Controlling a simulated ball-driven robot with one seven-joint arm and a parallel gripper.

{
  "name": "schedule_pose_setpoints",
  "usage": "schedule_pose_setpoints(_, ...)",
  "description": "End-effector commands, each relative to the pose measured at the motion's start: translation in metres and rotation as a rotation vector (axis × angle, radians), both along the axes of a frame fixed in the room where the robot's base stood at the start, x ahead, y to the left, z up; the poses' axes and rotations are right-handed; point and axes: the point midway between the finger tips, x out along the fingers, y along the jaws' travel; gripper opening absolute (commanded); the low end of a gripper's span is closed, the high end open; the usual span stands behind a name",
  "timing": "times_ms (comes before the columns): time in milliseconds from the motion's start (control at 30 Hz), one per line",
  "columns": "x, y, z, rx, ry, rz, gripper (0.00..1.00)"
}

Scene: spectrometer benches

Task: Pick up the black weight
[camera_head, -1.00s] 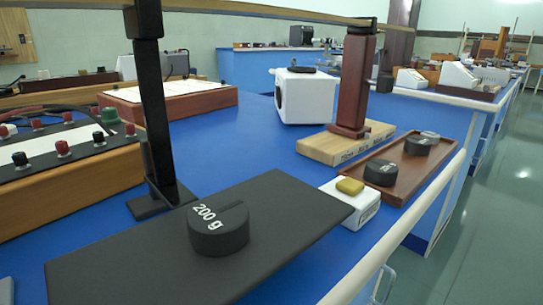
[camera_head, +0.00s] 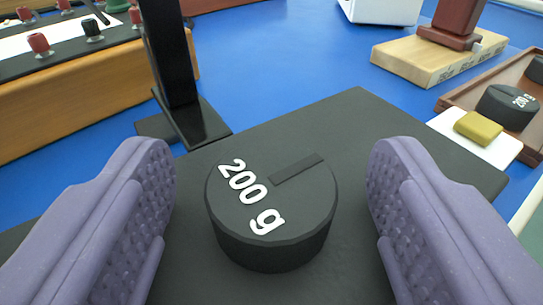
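The black weight (camera_head: 270,225) is a short round cylinder with a slot and white "200 g" lettering on its top. It sits flat on a dark grey board (camera_head: 345,125) on the blue bench. My gripper (camera_head: 271,190) is open, with its two purple padded fingers on the left and right of the weight. A gap shows between each finger and the weight, and neither appears to touch it.
A black upright post on a foot (camera_head: 200,125) stands close behind the left finger. A terminal box (camera_head: 95,95) is at left.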

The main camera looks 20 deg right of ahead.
Motion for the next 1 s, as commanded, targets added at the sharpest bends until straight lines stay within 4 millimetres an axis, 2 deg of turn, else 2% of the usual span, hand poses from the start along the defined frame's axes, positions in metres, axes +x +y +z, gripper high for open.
schedule_pose_setpoints(33, 0.000, 0.000, 0.000, 0.000, 0.000, 0.000, 0.62)
schedule_pose_setpoints(200, 0.000, 0.000, 0.000, 0.000, 0.000, 0.000, 0.23)
schedule_pose_setpoints(300, 0.000, 0.000, 0.000, 0.000, -0.001, 0.000, 0.04)
schedule_pose_setpoints(633, 0.000, 0.000, 0.006, 0.001, 0.000, 0.000, 0.04)
schedule_pose_setpoints(900, 0.000, 0.000, 0.042, 0.000, 0.001, 0.000, 0.04)
schedule_pose_setpoints(1000, -0.022, 0.008, 0.040, -0.001, 0.002, 0.004, 0.04)
